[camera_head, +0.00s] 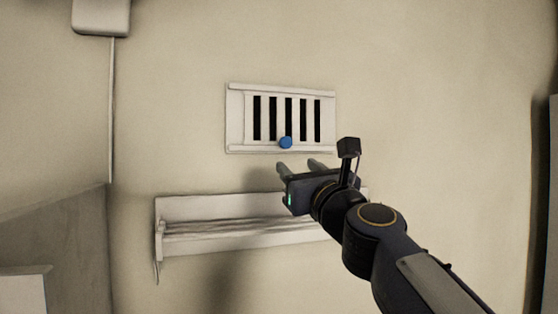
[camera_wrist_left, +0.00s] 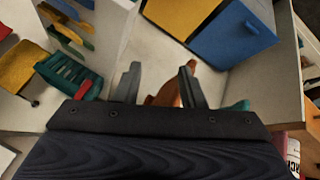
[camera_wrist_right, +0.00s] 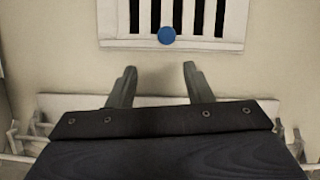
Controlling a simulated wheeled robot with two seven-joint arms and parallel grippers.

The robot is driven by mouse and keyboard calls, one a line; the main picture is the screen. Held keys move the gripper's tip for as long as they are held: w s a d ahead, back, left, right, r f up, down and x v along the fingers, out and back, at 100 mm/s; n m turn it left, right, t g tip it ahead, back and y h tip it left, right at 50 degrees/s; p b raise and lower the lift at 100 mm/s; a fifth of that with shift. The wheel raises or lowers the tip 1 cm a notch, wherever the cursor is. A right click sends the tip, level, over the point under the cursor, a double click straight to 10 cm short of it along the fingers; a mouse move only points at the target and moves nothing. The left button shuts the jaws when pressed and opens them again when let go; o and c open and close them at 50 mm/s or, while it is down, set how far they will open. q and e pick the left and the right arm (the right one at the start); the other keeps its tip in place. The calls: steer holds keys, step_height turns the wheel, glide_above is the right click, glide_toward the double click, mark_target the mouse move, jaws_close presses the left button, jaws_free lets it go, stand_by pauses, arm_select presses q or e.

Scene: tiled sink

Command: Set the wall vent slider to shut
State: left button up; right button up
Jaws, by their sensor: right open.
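The wall vent (camera_head: 233,120) is a white framed grille on the wall, with several dark open slots showing between white slats. A blue round knob (camera_head: 285,142) sits at its lower edge, near the middle. My right gripper (camera_head: 298,164) is open and empty just below the knob, apart from it. In the right wrist view the vent (camera_wrist_right: 115,20) is at the top, and the knob (camera_wrist_right: 166,35) lies above and between the two spread fingertips (camera_wrist_right: 157,70). My left gripper (camera_wrist_left: 160,70) shows only in its wrist view, with its fingers apart.
A white wall rack (camera_head: 190,210) is fixed below the vent, partly behind my right gripper. A pale box (camera_head: 100,15) and thin pipe are at upper left. In the left wrist view are a blue cabinet (camera_wrist_left: 235,35) and a green crate (camera_wrist_left: 65,75). The wall around the vent is clear.

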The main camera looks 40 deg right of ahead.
mark_target(287, 144)
steer(key=shift+m+h, duration=0.4)
steer(key=shift+m, duration=0.4)
steer(key=x, duration=0.2)
steer(key=p+x, duration=0.1)
steer(key=x, duration=0.2)
steer(key=r+p+x, duration=0.1)
steer(key=x, duration=0.2)
steer(key=shift+s+d+r, duration=0.15)
steer(key=shift+s+d, duration=0.15)
steer(key=shift+d, duration=0.05)
steer(key=shift+w+r+p, duration=0.15)
steer(key=shift+w+p, duration=0.15)
steer(key=shift+w, duration=0.05)
arm_select(q)
steer(key=shift+d+r, duration=0.25)
steer(key=shift+r, duration=1)
arm_select(e)
jaws_close()
